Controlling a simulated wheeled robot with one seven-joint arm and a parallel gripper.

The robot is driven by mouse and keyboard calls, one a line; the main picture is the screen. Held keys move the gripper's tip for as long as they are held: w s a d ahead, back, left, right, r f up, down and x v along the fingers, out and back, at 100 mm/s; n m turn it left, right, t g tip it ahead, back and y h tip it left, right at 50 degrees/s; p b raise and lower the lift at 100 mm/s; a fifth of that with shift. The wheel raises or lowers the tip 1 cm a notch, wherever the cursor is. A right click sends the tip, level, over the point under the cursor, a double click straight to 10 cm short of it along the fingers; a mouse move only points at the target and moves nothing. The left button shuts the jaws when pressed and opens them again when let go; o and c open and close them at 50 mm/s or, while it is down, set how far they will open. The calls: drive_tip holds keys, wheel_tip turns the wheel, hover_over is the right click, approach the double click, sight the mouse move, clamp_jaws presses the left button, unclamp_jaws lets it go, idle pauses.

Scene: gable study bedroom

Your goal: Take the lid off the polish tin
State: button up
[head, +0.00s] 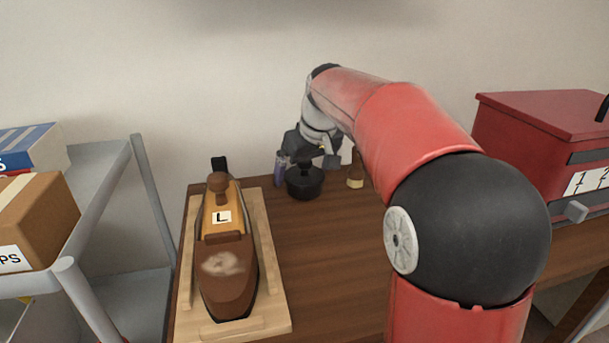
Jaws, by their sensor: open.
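A dark round tin (304,184), which looks like the polish tin, stands upright near the back of the brown desk. Its black lid (304,172) with a small raised knob sits on it. My gripper (309,160) is open, pointing down at the top of the tin and partly covering the knob. I cannot tell whether the fingers are around the knob or just above or behind it.
A purple-blue bottle (281,168) stands close left of the tin and a small brown bottle (355,177) to its right. A red cabinet (535,137) is at right, a grey shelf (107,170) at left.

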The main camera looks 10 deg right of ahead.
drive_tip(key=c, duration=0.9)
